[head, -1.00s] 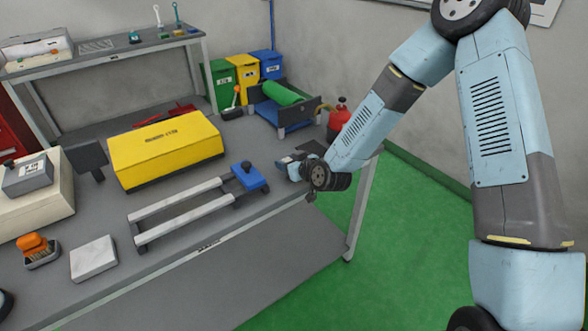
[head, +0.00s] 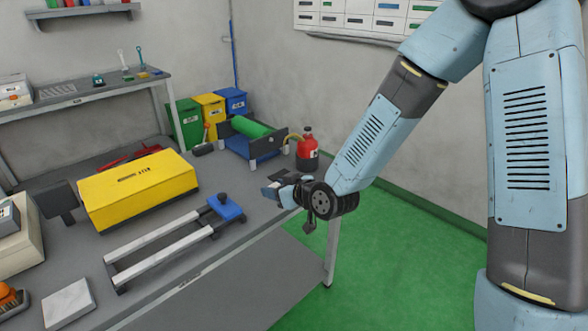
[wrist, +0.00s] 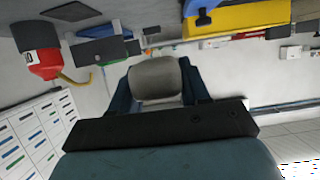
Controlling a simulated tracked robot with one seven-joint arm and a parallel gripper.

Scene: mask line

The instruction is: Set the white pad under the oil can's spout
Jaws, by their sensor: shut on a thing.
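The oil can (head: 307,152) is red with a dark base and stands at the far right end of the bench. Its yellow spout (head: 291,138) points left; the can also shows in the wrist view (wrist: 40,64). My gripper (head: 275,191) is over the bench's right front edge, in front of the can and apart from it. In the wrist view my gripper (wrist: 155,88) is shut on a pale, rounded piece, seemingly the white pad (wrist: 155,76). My arm and fingers hide most of it in the head view.
A dark flat plate (head: 286,177) lies by my gripper. Left of the can is a blue stand with a green roll (head: 250,127). A blue-ended rail frame (head: 165,240), a yellow case (head: 137,188) and a white slab (head: 68,303) occupy the bench.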

